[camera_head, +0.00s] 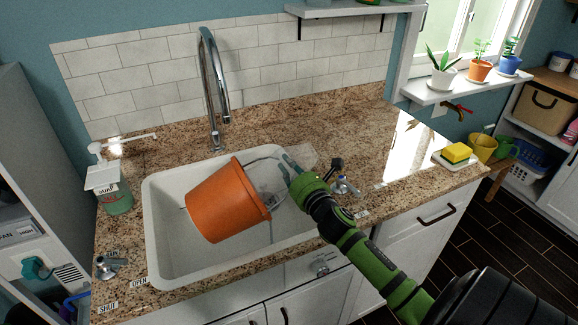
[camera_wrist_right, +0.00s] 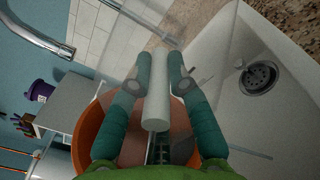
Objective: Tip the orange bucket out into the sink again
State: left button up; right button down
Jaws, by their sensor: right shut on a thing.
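The orange bucket (camera_head: 225,203) is tipped on its side over the white sink (camera_head: 160,262), its rim toward the right and its base toward the lower left. I cannot tell whether it touches the sink. My right gripper (camera_head: 288,162) is at the rim side. In the right wrist view the teal fingers (camera_wrist_right: 157,80) are shut on the bucket's pale handle grip (camera_wrist_right: 157,95), with the orange bucket (camera_wrist_right: 88,130) behind. The sink drain (camera_wrist_right: 258,77) shows at the right there. The bucket's contents are not visible. My left gripper is out of view.
A chrome faucet (camera_head: 212,85) arches behind the sink. A soap dispenser (camera_head: 112,190) stands on the left, and a tap handle (camera_head: 342,186) on the right. A yellow sponge (camera_head: 456,153) lies on a dish at the counter's right end. The counter behind is mostly clear.

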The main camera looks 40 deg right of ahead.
jog(key=shift+d, duration=0.1)
dwell(0.5)
jog(key=shift+s+d+f+m+b, duration=0.15)
jog(key=shift+d+f+m+b, duration=0.4)
jog(key=shift+m, duration=0.25)
jog(key=shift+d, duration=0.15)
dwell(1.2)
jog(key=shift+s+d+f+m, duration=0.15)
jog(key=shift+d+f+m, duration=0.45)
jog(key=shift+m, duration=0.3)
jog(key=shift+a, duration=0.1)
